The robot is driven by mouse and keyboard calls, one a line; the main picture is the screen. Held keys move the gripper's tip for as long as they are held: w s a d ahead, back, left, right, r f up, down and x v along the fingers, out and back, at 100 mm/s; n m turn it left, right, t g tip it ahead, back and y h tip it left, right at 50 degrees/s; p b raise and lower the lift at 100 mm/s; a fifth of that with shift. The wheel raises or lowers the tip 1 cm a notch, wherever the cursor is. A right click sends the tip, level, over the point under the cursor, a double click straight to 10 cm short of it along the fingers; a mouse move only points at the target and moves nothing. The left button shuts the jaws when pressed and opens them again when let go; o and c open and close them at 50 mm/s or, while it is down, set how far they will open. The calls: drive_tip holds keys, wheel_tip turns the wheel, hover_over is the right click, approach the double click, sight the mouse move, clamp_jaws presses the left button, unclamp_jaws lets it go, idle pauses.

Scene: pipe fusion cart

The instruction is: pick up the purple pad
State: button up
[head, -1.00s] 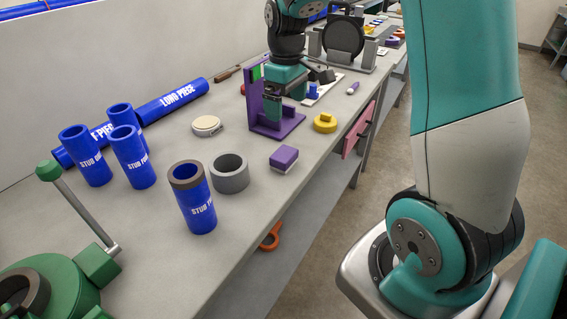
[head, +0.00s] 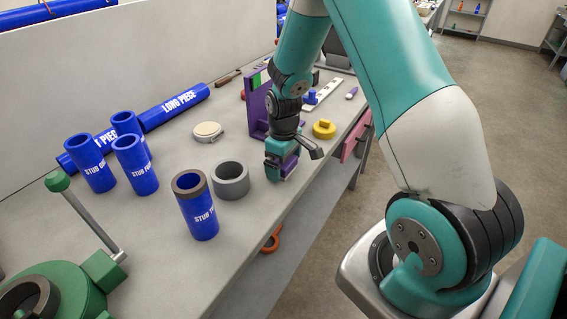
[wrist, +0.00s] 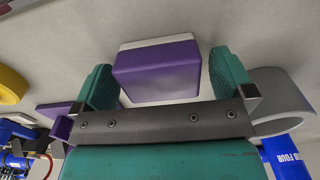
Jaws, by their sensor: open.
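The purple pad (wrist: 157,72) has a pale base and lies on the grey bench. In the wrist view it sits between the two teal fingers of my gripper (wrist: 172,82), with a gap visible on each side. My gripper is open. In the head view my gripper (head: 283,168) is down at the pad and mostly hides it; only a bit of the purple pad (head: 289,163) shows between the fingers. I cannot tell how far the fingertips are above the bench.
A grey ring (head: 231,181) stands close left of my gripper, with a blue stub pipe (head: 197,213) beside it. A yellow round piece (head: 324,129) and a purple stand (head: 257,103) are behind. The bench's front edge is close on the right.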

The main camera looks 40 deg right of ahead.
drive_tip(key=shift+f, duration=0.15)
drive_tip(key=c, duration=0.9)
wheel_tip(320, 180, up, 20)
drive_tip(key=shift+r+b, duration=0.1)
drive_tip(key=shift+b, duration=0.8)
